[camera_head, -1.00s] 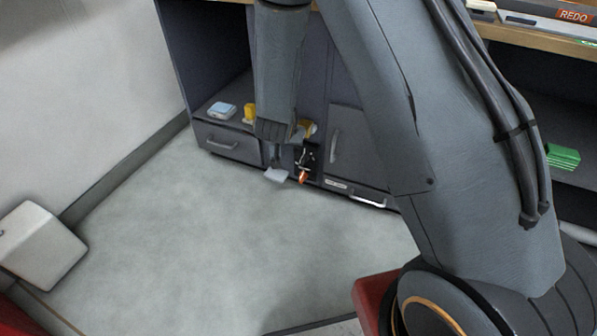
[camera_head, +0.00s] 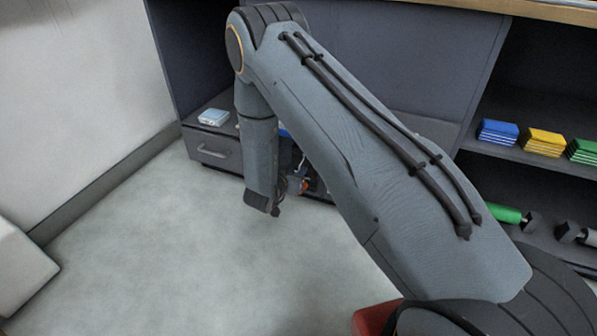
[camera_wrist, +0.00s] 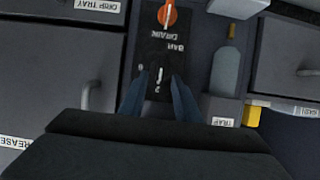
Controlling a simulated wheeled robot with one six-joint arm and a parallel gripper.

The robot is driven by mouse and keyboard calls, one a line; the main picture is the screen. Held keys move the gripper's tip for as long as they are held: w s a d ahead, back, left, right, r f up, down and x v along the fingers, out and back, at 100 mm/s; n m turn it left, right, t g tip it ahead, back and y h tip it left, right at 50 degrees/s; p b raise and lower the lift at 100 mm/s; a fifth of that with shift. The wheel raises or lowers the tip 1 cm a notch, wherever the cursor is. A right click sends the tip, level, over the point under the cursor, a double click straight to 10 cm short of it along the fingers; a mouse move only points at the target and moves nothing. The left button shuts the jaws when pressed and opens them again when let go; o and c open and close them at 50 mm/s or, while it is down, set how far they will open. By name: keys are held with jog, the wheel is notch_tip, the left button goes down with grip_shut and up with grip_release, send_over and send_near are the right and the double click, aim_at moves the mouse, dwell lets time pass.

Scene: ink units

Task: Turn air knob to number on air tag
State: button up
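The black panel (camera_wrist: 150,52) is upside down in the wrist view, with "BAR" and "DRAIN" lettering. On it is a dark dial with a pale pointer (camera_wrist: 159,74) and a few number marks, apparently the air knob. My gripper (camera_wrist: 158,84) is open, one finger on each side of this dial; I cannot tell whether they touch it. An orange drain knob (camera_wrist: 167,15) is beyond it, and shows in the head view (camera_head: 304,185) beside my gripper (camera_head: 276,205). I cannot make out an air tag.
A grey bottle (camera_wrist: 226,68) stands beside the panel near a "TRAP" label (camera_wrist: 222,122) and a yellow object (camera_wrist: 253,116). Drawers with handles flank the panel. A light blue block (camera_head: 214,117) lies on the cabinet at left. The floor (camera_head: 170,255) is clear.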

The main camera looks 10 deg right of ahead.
jog(key=shift+b+x, duration=0.4)
jog(key=shift+x, duration=1.05)
jog(key=shift+c, duration=0.5)
grip_shut()
jog(key=shift+s+d+p, duration=0.1)
jog(key=shift+p, duration=0.3)
jog(key=m+t+y+p, duration=0.1)
jog(key=m+p, duration=0.1)
jog(key=m+t+y+p, duration=0.1)
jog(key=m+p, duration=0.1)
jog(key=d+m+t+y+p, duration=0.1)
jog(key=m+p, duration=0.1)
jog(key=shift+s+f, duration=0.25)
jog(key=shift+s, duration=0.05)
